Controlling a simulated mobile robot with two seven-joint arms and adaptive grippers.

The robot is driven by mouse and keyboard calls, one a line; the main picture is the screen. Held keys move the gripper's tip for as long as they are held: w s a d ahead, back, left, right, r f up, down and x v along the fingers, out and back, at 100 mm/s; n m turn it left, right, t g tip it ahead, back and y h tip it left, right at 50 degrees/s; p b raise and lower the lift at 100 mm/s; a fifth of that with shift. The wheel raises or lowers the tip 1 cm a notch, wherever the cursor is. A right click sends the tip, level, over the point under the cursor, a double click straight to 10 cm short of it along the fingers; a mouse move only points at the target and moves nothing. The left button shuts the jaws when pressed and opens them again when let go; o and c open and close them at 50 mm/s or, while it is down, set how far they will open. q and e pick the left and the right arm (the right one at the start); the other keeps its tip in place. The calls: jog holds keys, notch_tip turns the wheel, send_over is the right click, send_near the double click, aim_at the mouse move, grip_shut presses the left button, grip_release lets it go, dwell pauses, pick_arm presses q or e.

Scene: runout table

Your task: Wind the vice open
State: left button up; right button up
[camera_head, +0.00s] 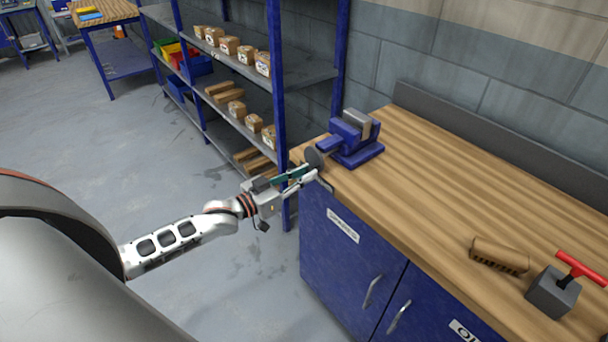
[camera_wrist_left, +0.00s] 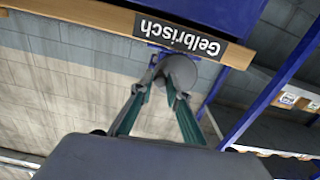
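The blue vice (camera_head: 352,150) with grey jaws stands on the left end of the wooden workbench (camera_head: 430,170). I cannot make out the gap between its jaws. A round grey disc (camera_head: 314,158) sits at the vice's near left end, just past the bench edge; it also shows in the left wrist view (camera_wrist_left: 180,72). My left gripper (camera_head: 312,174) is beside and just below the disc. In the left wrist view its two green-sided fingers (camera_wrist_left: 162,88) stand apart with the disc just beyond their tips. I cannot tell whether a finger touches it. My right gripper is out of view.
A brush (camera_head: 499,255) and a grey block with a red T-handle (camera_head: 563,285) are at the bench's near right. A blue cabinet (camera_head: 350,270) is below. A blue shelf rack (camera_head: 277,90) with boxes stands left of the bench. The bench middle is clear.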

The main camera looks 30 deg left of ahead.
pick_arm(q)
jog(key=shift+o, duration=0.7)
jog(key=shift+d, duration=0.1)
jog(key=m+b, duration=0.5)
jog(key=m, duration=2)
jog(key=shift+r, duration=0.15)
